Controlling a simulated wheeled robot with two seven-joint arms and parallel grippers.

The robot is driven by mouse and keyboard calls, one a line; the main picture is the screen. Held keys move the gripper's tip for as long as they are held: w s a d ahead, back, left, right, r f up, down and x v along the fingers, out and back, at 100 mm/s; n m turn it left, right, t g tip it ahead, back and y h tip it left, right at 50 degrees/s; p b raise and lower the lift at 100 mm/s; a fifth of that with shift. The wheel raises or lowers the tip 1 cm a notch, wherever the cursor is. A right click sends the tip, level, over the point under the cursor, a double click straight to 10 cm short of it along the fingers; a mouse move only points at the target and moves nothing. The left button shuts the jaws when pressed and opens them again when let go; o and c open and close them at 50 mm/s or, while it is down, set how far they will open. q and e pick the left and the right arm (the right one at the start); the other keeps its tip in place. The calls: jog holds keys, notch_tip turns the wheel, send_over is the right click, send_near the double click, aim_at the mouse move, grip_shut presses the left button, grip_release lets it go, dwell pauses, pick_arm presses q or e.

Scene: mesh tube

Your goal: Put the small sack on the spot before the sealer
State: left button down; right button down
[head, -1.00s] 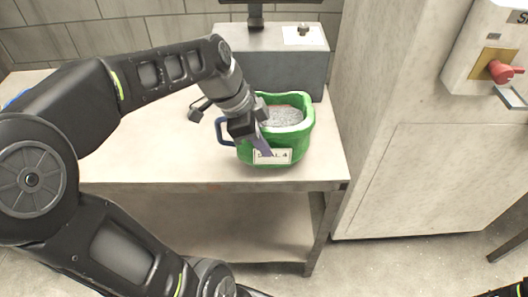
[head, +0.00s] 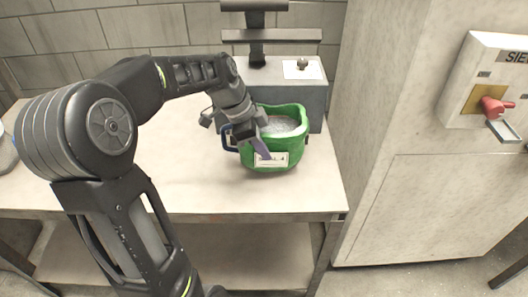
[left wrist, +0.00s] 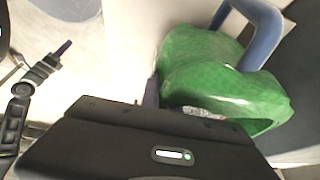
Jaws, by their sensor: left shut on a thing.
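The small sack (head: 290,158) is green, upright and open at the top, with grey-white granular fill, a pale label on its front and a blue handle at its left. It is in front of the sealer (head: 305,98), a grey box with a black upright and bars behind it. My left gripper (head: 258,143) is shut on the sack at its left front wall, one purplish finger outside near the label. The left wrist view shows the green sack (left wrist: 205,75) and its blue handle beyond the gripper body. I cannot tell whether its base touches the table. My right gripper is out of view.
The pale table (head: 200,190) has free room left of and in front of the sack. A tall pale cabinet (head: 390,170) stands at the right, with a red-handled switch box (head: 490,105). A tiled wall closes the back.

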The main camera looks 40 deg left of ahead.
pick_arm(q)
jog(key=shift+w+a, duration=0.2)
jog(key=shift+w, duration=0.1)
jog(key=shift+d+f+b, duration=0.1)
jog(key=shift+f+b, duration=0.8)
jog(key=c, duration=1.5)
grip_release()
jog(key=shift+s, duration=0.1)
jog(key=shift+c, duration=0.2)
jog(key=shift+s+f, duration=0.1)
jog(key=shift+f, duration=0.05)
jog(key=shift+v, duration=3.95)
